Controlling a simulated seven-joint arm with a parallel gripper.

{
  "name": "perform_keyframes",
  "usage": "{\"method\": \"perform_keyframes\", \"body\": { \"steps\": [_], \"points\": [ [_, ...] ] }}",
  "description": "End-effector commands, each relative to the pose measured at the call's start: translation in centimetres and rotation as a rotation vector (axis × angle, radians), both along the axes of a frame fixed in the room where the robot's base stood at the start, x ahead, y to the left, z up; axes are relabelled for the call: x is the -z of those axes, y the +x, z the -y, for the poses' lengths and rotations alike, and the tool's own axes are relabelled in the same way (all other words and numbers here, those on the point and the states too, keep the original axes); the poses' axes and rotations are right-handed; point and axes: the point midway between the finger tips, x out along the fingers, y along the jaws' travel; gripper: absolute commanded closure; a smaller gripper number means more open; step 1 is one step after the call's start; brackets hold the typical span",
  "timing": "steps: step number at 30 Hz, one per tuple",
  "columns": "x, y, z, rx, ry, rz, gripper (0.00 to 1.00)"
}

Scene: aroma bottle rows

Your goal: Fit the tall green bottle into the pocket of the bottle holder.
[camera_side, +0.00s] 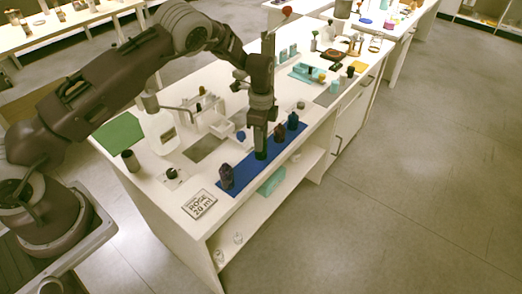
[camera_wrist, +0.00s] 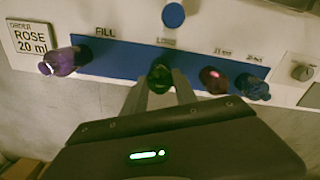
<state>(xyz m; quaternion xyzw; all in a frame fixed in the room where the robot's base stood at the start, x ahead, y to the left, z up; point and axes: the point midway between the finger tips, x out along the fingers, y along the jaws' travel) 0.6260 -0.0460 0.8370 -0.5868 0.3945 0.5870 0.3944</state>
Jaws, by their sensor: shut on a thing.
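The green bottle (camera_wrist: 159,77) is dark and sits between the two fingers of my gripper (camera_wrist: 160,88) in the wrist view. In the side view my gripper (camera_side: 261,147) points down over a long blue strip (camera_side: 240,181), shut on the bottle (camera_side: 261,154), of which only a dark low part shows. I cannot tell whether the bottle's base touches the strip.
A purple bottle (camera_wrist: 62,62) stands at the strip's left part. A red bottle (camera_wrist: 212,78) and a blue bottle (camera_wrist: 255,90) stand close on the right. The strip between purple and green is clear.

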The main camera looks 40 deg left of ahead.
Motion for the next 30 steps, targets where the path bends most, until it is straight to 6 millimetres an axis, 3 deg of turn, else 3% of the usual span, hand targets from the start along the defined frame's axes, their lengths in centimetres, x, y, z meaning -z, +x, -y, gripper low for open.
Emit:
{"method": "perform_keyframes", "body": {
  "steps": [8, 15, 20, 23, 30],
  "points": [
    [-0.9, 0.1, 0.0, -0.001, -0.001, 0.003, 1.0],
    [-6.9, 0.2, 0.0, 0.0, -0.002, 0.006, 1.0],
    [-9.5, 0.2, -0.5, -0.003, 0.0, 0.003, 1.0],
    [-10.1, 0.4, -2.6, -0.01, 0.003, -0.002, 1.0],
    [-10.8, 0.8, -12.3, -0.019, 0.003, -0.008, 1.0]
  ]
}}
